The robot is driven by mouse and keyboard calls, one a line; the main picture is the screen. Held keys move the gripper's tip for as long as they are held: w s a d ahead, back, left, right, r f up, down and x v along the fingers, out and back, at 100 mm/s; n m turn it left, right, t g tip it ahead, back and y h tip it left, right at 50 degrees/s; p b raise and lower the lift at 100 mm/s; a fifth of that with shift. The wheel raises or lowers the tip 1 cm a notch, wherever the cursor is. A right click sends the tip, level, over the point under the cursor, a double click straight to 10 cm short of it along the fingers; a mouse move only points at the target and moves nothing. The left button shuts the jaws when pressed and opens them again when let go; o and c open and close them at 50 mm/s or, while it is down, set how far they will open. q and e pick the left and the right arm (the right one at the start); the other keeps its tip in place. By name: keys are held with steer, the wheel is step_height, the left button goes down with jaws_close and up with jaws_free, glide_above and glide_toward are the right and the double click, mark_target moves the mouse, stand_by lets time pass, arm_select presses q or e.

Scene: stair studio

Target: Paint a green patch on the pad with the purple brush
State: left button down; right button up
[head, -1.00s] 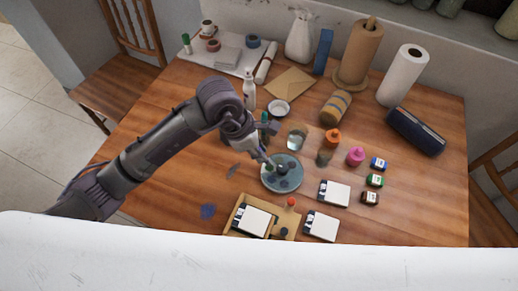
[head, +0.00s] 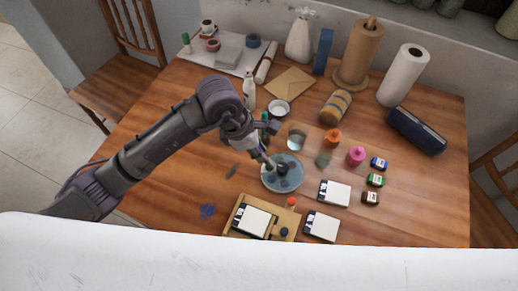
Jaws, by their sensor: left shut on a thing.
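My left gripper (head: 263,144) is shut on a thin brush (head: 267,160), which looks purplish and is mostly hidden by the fingers. The brush points down over the round blue-grey palette plate (head: 295,184), which carries dark blobs; whether its tip touches cannot be told. A white pad (head: 256,219) lies on a wooden board (head: 236,213) in front of the plate, its top blank. Two similar white pads lie to the right, one (head: 335,193) behind the other (head: 321,226). A small jar with a green label (head: 375,180) stands on the right. My right gripper is not in view.
A glass of water (head: 297,138), an orange bottle (head: 332,138) and a pink bottle (head: 356,155) stand behind and right of the plate. Blue-labelled (head: 378,163) and brown (head: 370,198) jars flank the green one.

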arm_select(q)
steer(key=shift+f, duration=0.1)
stand_by(0.4)
steer(key=shift+r, duration=0.25)
steer(key=shift+r+p, duration=2.1)
steer(key=shift+r, duration=1.25)
steer(key=shift+s+f, duration=0.1)
